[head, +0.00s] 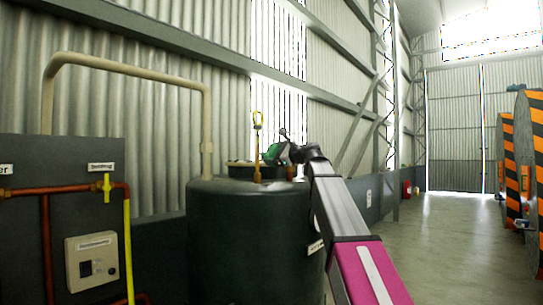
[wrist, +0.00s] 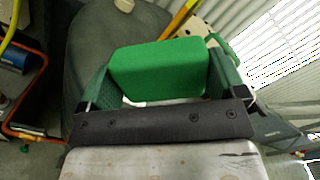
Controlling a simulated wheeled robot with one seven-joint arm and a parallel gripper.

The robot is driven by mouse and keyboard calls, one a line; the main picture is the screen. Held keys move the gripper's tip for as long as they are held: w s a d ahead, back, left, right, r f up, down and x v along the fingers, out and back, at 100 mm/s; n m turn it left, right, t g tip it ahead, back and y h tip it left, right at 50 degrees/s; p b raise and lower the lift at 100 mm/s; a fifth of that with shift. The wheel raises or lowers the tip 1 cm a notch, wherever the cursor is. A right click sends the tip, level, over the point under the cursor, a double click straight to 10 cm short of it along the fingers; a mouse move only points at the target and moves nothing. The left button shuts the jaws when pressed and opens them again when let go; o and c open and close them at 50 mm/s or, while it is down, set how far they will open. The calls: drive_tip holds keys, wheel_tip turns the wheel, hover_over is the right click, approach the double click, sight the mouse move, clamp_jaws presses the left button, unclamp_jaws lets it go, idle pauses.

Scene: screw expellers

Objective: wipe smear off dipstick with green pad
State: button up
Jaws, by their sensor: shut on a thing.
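My gripper (head: 283,152) is shut on the green pad (wrist: 158,70), which sits between its two green fingers in the wrist view. In the head view the pad (head: 273,154) shows small, just right of the dipstick. The dipstick (head: 257,143) is thin and yellow with a loop at its top. It stands upright at the top of the dark green tank (head: 250,240). In the wrist view a yellow rod, seemingly the dipstick (wrist: 178,20), passes behind the pad. I cannot tell whether pad and dipstick touch. No smear can be made out.
A beige pipe (head: 130,68) arches down to the tank top at the left. A grey panel with copper pipes, a yellow valve and a control box (head: 92,260) stands left of the tank. Orange-and-black striped shapes (head: 534,150) stand far right. The floor (head: 450,240) between is clear.

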drive_tip(key=shift+x, duration=2.85)
drive_tip(key=shift+x, duration=1.05)
drive_tip(key=shift+d, duration=0.15)
drive_tip(key=w+r, duration=0.1)
drive_tip(key=w+d+r, duration=0.1)
drive_tip(key=r, duration=0.1)
drive_tip(key=w+d+r, duration=0.1)
drive_tip(key=shift+w+d+r, duration=0.15)
drive_tip(key=shift+r, duration=0.05)
idle(1.2)
